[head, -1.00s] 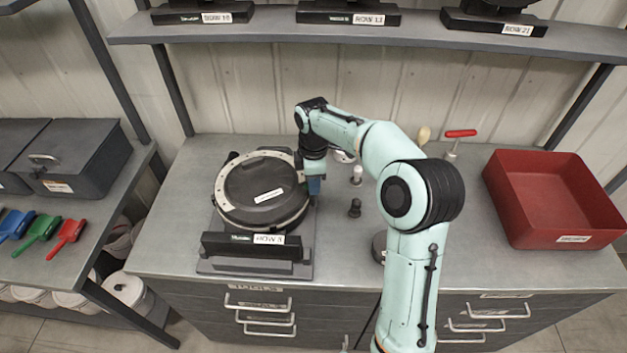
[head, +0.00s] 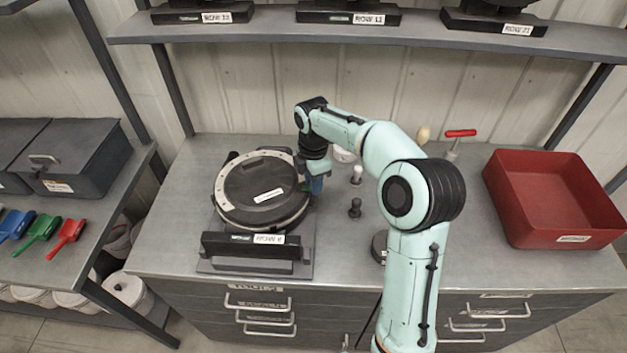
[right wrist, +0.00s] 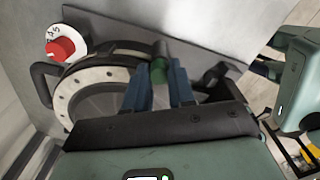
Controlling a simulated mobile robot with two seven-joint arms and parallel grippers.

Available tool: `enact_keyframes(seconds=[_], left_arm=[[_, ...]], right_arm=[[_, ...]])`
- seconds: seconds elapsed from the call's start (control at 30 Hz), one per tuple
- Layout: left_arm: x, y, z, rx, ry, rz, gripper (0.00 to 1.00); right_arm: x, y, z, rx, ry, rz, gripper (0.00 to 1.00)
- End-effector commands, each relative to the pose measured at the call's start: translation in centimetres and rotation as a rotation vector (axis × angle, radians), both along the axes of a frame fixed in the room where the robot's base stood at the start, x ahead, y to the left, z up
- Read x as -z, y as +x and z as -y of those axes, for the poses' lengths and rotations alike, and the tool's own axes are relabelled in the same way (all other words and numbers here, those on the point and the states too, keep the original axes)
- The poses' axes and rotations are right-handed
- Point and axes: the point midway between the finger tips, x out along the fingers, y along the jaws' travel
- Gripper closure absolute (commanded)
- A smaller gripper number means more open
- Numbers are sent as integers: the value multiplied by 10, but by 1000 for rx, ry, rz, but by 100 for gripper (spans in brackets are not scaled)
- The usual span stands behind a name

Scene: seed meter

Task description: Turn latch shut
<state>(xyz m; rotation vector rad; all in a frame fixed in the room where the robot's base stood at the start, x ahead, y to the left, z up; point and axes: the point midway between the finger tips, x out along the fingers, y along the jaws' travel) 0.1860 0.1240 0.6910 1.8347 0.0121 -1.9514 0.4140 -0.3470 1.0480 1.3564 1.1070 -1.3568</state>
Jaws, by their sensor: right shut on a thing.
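The seed meter (head: 262,190) is a round black housing with a pale, bolted ring, lying on a dark stand on the bench. It also shows in the right wrist view (right wrist: 100,85). My right gripper (head: 314,187) is at the meter's right edge, pointing down. The wrist and fingers hide most of the latch in the head view. My left gripper is not in view.
A dark upright bar with a label (head: 255,246) stands at the meter's front. Small dark and white pegs (head: 355,208) stand just right of the gripper. A red bin (head: 555,195) is at the bench's right. A red knob on a white dial (right wrist: 60,49) shows beside the meter.

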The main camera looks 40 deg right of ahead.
Motion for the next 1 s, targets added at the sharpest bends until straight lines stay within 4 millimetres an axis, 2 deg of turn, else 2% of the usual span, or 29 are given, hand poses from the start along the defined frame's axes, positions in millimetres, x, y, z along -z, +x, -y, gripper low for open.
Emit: enact_keyframes(seconds=[0.13, 0.17, 0.2, 0.23, 0.5, 0.63, 0.77, 1.0], left_arm=[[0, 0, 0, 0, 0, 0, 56], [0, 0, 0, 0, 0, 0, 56], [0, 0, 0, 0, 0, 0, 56], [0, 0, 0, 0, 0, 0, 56], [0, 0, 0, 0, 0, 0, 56], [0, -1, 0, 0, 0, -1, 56], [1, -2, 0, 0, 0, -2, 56], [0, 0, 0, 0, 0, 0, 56]], right_arm=[[0, 0, 0, 1, 0, 2, 100], [0, 0, 0, 1, 0, 2, 66], [0, 0, 0, 1, 0, 2, 53], [0, 0, 0, 1, 0, 2, 50], [-1, 0, 0, 2, 0, 1, 50], [-9, 1, 0, 2, -1, 4, 50], [-31, 1, 0, 1, 0, 7, 50], [-87, 1, 0, 1, 0, 7, 50]])
